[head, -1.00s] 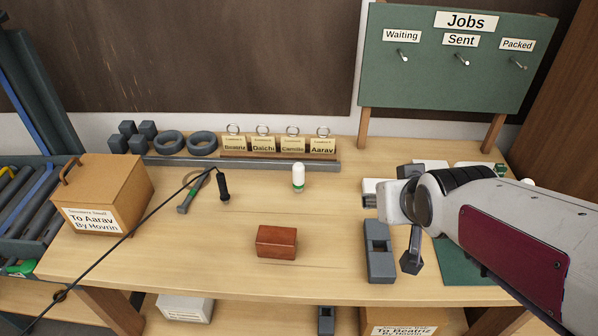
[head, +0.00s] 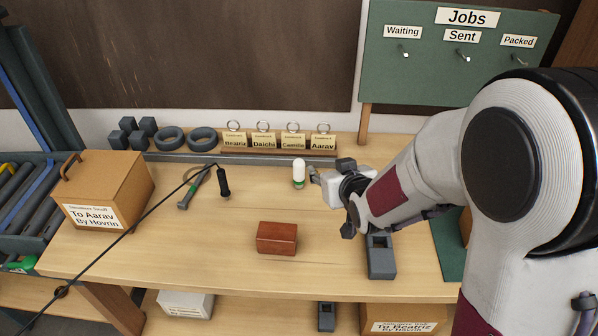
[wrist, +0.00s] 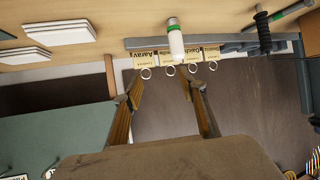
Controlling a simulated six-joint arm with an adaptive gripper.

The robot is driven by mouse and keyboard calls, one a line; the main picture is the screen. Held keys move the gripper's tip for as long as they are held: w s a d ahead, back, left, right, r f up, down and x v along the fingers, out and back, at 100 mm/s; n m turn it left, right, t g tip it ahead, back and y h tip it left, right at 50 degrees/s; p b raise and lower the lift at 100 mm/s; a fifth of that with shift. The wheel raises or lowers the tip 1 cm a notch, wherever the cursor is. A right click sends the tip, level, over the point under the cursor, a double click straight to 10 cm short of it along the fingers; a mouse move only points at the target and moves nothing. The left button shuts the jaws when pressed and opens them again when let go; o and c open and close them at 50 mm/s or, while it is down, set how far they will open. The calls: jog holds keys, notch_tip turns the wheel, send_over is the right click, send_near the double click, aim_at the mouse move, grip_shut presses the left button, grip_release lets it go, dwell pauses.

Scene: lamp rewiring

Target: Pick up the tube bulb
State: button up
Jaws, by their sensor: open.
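The tube bulb (head: 298,172) is a white cylinder with a green band near its base. It stands upright on the workbench, in front of the name tags. In the wrist view, which is upside down, the bulb (wrist: 176,42) shows just beyond the fingertips, closer to the right-hand finger. My gripper (head: 315,176) is open and empty, just right of the bulb and pointing left toward it. In the wrist view its two fingers (wrist: 161,72) are spread apart. I see no contact with the bulb.
A grey rail (head: 240,160) and ringed name tags (head: 264,143) stand behind the bulb. A reddish-brown block (head: 277,238) lies in front, a grey holder (head: 380,258) to the right. A black-handled tool (head: 223,183) and cable lie left. The bench between block and bulb is clear.

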jog(key=n+t+y, duration=0.1)
jog(key=y, duration=0.1)
send_near(301, 169)
jog(key=a+x, duration=0.1)
jog(key=x, duration=0.3)
jog(key=shift+s, duration=0.2)
jog(key=shift+x, duration=1.3)
jog(key=shift+d, duration=0.15)
jog(key=shift+w, duration=0.1)
jog(key=shift+d+x, duration=0.2)
jog(key=shift+x, duration=0.6)
jog(key=shift+d+x, duration=0.15)
jog(key=shift+x, duration=1.7)
jog(key=shift+c, duration=0.3)
